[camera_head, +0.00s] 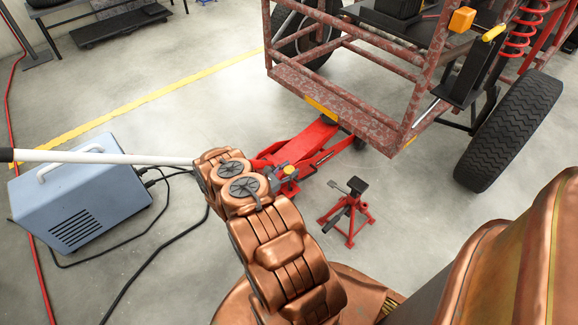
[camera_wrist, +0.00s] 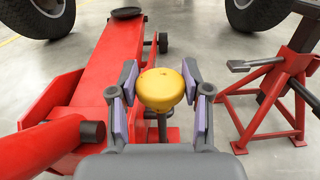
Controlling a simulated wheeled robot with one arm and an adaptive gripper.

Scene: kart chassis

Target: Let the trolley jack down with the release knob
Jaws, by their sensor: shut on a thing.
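The red trolley jack (camera_head: 310,143) lies on the floor with its front end by the rusty kart frame (camera_head: 345,98). In the wrist view its red body (camera_wrist: 108,62) runs away from me to a dark round saddle (camera_wrist: 127,12). The yellow release knob (camera_wrist: 160,92) sits upright on a dark stem between my fingers; it also shows small in the head view (camera_head: 289,169). My gripper (camera_wrist: 160,100) is shut on the knob, with a purple pad at each side. In the head view my arm hides part of the jack's rear.
A red jack stand (camera_head: 349,214) stands just right of the jack, also close in the wrist view (camera_wrist: 270,95). A pale bar (camera_head: 110,157) reaches in from the left, its near end behind my arm. A blue-grey welder-like box (camera_head: 80,200) with black cables is at left.

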